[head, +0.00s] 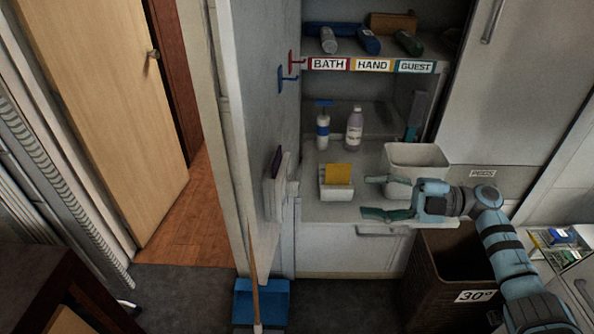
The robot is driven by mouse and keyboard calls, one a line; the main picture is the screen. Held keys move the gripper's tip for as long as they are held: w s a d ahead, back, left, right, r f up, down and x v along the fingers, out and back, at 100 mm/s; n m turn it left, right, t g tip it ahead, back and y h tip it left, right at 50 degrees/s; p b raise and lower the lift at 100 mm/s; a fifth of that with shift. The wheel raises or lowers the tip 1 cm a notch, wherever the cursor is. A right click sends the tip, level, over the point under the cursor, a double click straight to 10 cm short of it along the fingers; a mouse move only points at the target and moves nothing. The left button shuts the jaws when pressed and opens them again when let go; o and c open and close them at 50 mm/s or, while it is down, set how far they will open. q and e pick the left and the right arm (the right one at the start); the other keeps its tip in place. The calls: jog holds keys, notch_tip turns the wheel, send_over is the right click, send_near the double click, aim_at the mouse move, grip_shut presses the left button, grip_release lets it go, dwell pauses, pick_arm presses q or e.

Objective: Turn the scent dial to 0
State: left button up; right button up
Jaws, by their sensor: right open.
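I cannot make out a scent dial or its numbers in the head view. A pale box with a dark purple part (277,163) on top is mounted on the side wall left of the counter; I cannot tell whether it carries the dial. My right gripper (374,197) reaches in from the right over the counter's front edge. Its two teal fingers point left and are spread apart, with nothing seen between them. It is in front of the white bin and to the right of the small white holder, apart from the wall box. My left gripper is not in view.
A white holder with a yellow sponge-like block (339,174), a pump bottle (323,131), a lilac bottle (354,129) and a white bin (416,158) stand on the counter. Labelled shelves (372,65) are above. A brown basket (450,270) stands below my right arm.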

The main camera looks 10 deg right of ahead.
jog(key=w, duration=0.2)
jog(key=p, duration=0.2)
send_near(293, 189)
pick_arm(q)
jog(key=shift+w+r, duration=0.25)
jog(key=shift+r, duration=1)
pick_arm(e)
jog(key=w+f+x, duration=0.1)
jog(key=x, duration=0.6)
jog(key=shift+a, duration=0.15)
jog(key=shift+w, duration=0.15)
jog(key=shift+c, duration=0.9)
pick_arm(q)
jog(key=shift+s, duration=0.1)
pick_arm(e)
jog(key=shift+w, duration=0.1)
grip_shut()
